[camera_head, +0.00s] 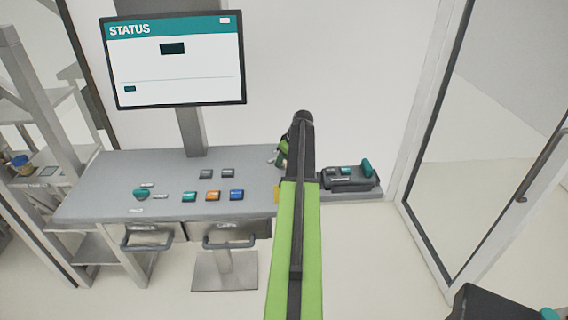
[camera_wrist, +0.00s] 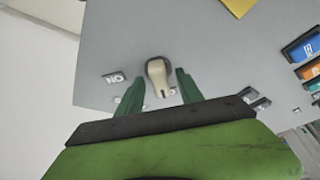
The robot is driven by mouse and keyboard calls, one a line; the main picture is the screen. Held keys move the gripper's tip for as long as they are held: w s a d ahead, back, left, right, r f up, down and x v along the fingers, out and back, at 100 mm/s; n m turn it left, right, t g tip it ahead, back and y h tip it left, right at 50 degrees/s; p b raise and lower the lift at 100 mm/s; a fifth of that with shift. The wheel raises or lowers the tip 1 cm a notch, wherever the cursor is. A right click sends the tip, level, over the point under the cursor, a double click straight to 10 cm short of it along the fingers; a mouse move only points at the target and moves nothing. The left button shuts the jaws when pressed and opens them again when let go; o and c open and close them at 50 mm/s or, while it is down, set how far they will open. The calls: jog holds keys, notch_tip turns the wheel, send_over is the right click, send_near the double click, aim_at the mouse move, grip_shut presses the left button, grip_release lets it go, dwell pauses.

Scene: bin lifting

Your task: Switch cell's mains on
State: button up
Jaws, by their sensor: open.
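The mains switch shows in the wrist view as a cream rotary handle (camera_wrist: 156,72) on a dark round base on the grey desk top. Its narrow end, with a dark mark, points down the picture toward my gripper's palm. A label (camera_wrist: 115,78) reading ON, upside down in the picture, lies left of it. My gripper (camera_wrist: 159,76) is open, with one green finger on each side of the handle; I cannot tell whether they touch it. In the head view my arm hides the switch and most of the gripper.
The grey desk (camera_head: 110,190) carries several coloured buttons (camera_head: 213,196) and a teal knob (camera_head: 141,194). A status monitor (camera_head: 175,75) stands behind. A dark device (camera_head: 350,179) sits right of my arm, a glass door (camera_head: 470,170) farther right, and shelving (camera_head: 40,150) at left.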

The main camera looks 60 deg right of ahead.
grip_shut()
jog(key=shift+m, duration=0.3)
jog(key=m, duration=0.1)
jog(key=m+h, duration=0.1)
jog(key=m, duration=0.1)
jog(key=shift+a+m+g+h, duration=0.2)
jog(key=shift+m+g+h, duration=0.1)
jog(key=m+g+h, duration=0.1)
jog(key=m, duration=0.3)
jog(key=shift+w+m, duration=0.1)
jog(key=shift+m, duration=0.2)
jog(key=m, duration=0.2)
jog(key=m+g+h, duration=0.1)
jog(key=m, duration=0.1)
jog(key=shift+w+g, duration=0.15)
jog(key=shift+g, duration=0.15)
jog(key=m+g, duration=0.1)
jog(key=m, duration=0.4)
jog(key=shift+w+g, duration=0.1)
jog(key=shift+g, duration=0.3)
jog(key=shift+a, duration=0.1)
grip_release()
